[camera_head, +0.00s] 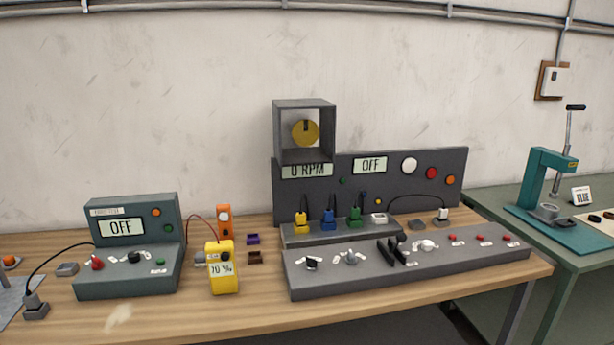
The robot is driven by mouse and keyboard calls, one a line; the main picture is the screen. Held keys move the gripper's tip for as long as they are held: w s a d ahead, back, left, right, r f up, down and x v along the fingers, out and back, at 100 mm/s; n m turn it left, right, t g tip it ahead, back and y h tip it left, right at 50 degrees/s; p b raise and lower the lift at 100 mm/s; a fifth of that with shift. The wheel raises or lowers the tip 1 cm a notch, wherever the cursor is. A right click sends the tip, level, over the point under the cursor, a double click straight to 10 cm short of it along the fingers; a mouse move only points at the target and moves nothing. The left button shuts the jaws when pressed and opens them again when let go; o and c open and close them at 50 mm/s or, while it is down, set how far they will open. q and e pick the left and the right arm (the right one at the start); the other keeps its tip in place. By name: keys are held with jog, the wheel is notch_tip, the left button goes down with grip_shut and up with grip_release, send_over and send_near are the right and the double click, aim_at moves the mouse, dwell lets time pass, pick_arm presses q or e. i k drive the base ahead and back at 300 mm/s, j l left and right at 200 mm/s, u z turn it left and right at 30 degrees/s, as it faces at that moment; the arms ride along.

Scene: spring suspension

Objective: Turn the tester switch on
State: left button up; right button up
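A dark green-grey console (130,283) stands at the left of the wooden bench; its label is too small to read surely. Its display (121,227) reads OFF. Its sloped front has a red control (96,262), a black knob (134,257) with white marks, and a small green button (160,262). A yellow handheld unit (223,283) stands right of it, with a display like 70 % and a black knob. I cannot tell for sure which is the tester. Neither of my grippers shows.
A large grey panel (447,170) at right reads 0 RPM and OFF, with a knob console (420,262) before it. Yellow, blue and green plugs sit between. An orange unit (224,218) stands behind the yellow one. A teal press (550,175) stands on the right table.

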aim_at(98, 264)
jog(key=u, duration=1.25)
